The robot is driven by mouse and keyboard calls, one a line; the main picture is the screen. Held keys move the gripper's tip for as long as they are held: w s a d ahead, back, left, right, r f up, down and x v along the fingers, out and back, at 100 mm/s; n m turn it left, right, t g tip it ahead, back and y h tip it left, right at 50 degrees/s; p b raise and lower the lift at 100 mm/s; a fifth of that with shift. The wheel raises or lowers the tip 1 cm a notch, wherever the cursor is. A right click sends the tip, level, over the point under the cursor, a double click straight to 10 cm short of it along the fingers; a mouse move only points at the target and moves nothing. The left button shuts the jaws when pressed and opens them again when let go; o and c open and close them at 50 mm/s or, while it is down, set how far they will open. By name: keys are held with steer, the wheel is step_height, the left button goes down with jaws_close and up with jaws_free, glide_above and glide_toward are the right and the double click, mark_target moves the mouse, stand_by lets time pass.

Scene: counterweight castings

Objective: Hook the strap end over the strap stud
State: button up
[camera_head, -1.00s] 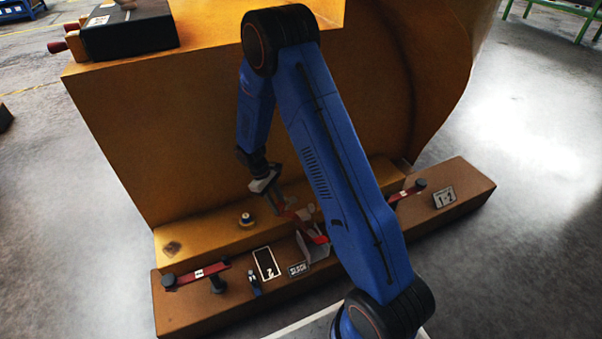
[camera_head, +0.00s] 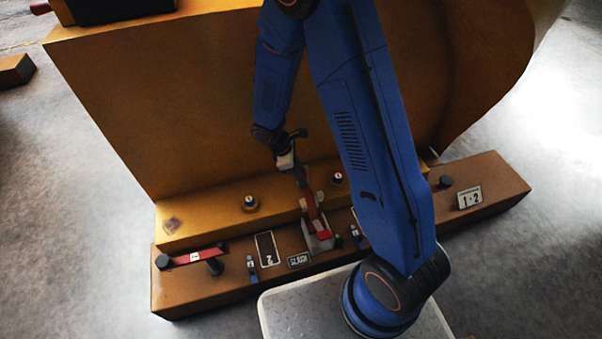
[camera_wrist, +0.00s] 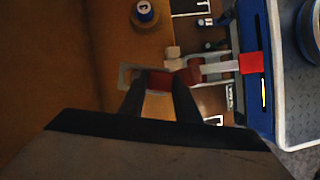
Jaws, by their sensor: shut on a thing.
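My gripper (camera_head: 303,185) is shut on the upper part of a red strap-like piece (camera_head: 313,212) above the middle of the brown beam. In the wrist view the fingers (camera_wrist: 155,95) close on a red part (camera_wrist: 158,80). A white bar (camera_wrist: 218,67) and a red block (camera_wrist: 250,63) extend to the right. The lower red end is at a grey bracket (camera_head: 318,242); whether it is attached there is unclear. Round studs with pale tops stand on the yellow ledge, one left (camera_head: 250,202) and one right (camera_head: 337,178) of my gripper. Which is the strap stud is unclear.
The brown beam (camera_head: 400,205) carries a red strap (camera_head: 195,257) across two dark posts at left and a dark post (camera_head: 445,182) at right. The yellow casting (camera_head: 170,120) rises behind. My arm hides part of the beam's right half.

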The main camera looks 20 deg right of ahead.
steer(key=shift+f, duration=3.9)
steer(key=o, duration=1.2)
steer(key=shift+o, duration=0.2)
steer(key=v, duration=1.2)
steer(key=shift+s, duration=0.1)
